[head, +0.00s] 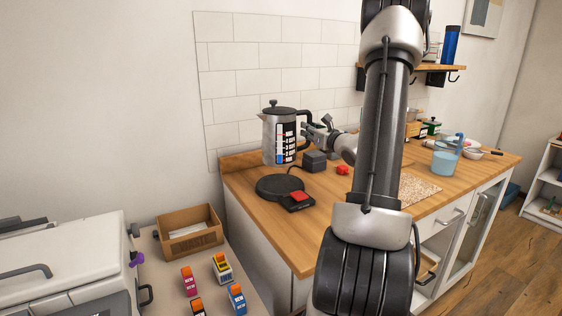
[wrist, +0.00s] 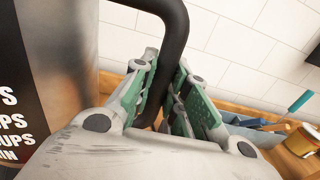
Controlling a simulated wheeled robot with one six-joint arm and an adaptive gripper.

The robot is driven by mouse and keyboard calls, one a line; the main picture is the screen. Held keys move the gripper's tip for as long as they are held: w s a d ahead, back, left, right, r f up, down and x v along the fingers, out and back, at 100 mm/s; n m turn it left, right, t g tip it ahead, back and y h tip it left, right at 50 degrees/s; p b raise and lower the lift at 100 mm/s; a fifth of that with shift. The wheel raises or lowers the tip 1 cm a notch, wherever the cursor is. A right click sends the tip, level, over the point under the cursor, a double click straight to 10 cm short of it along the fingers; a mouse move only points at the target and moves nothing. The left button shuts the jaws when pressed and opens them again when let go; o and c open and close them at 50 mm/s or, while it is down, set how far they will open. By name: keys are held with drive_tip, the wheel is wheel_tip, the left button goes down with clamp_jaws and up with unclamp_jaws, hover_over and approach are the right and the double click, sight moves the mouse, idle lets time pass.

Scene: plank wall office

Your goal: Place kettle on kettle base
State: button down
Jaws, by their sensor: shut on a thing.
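The kettle (head: 269,138), silver with a black lid, handle and a black cup-scale panel, is upright at the back left of the counter in the head view. Its body fills the left of the wrist view (wrist: 62,60). My gripper (head: 308,131) is shut on its black handle, which passes between the green-lined fingers (wrist: 165,105) in the wrist view. The kettle base (head: 275,187) is a round black disc with a red switch, on the counter below the kettle in the picture. I cannot tell whether the kettle's bottom clears the counter.
A dark grey box (head: 314,161) and a red item (head: 342,170) are right of the base. My arm hides the middle of the counter (head: 318,237). A tiled wall (head: 240,90) is behind. A blue pitcher (head: 445,160) and bowls stand farther right.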

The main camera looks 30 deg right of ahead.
wheel_tip(320, 180, down, 8)
drive_tip(key=shift+f, duration=0.25)
drive_tip(key=shift+d+f, duration=0.1)
drive_tip(key=shift+f, duration=0.05)
idle(0.3)
drive_tip(key=c, duration=1.4)
unclamp_jaws()
